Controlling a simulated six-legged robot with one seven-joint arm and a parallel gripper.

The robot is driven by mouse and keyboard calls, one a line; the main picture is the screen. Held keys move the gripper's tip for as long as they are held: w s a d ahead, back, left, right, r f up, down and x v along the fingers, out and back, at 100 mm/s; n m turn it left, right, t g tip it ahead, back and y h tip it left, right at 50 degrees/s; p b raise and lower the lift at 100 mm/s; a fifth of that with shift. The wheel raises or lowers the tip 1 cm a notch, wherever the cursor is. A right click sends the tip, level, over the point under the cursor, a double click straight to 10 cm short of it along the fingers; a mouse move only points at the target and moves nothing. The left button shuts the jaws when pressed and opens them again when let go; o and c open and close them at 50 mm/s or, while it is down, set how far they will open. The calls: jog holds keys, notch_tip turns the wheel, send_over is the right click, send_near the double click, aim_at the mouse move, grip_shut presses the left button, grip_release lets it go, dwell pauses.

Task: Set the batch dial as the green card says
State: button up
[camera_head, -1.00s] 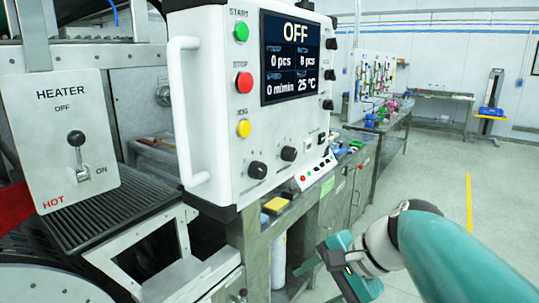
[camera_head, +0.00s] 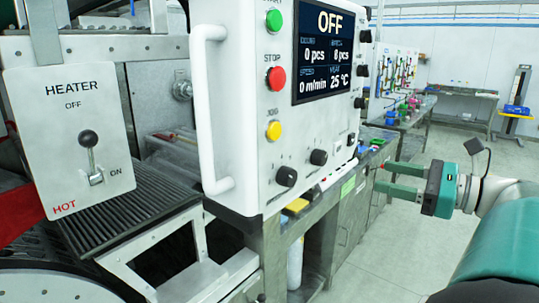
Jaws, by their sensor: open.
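Green START (camera_head: 274,20), red STOP (camera_head: 277,78) and yellow JOG (camera_head: 274,130) buttons line the box's face, beside a white handle (camera_head: 205,110). A heater panel (camera_head: 75,135) with a lever stands left. Open floor (camera_head: 400,245) lies right of the bench.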

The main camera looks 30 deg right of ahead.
aim_at(325, 158)
jog(key=x, duration=1.3)
jog(key=shift+w+d+r, duration=0.15)
jog(key=shift+w+r, duration=0.15)
jog(key=c, duration=1)
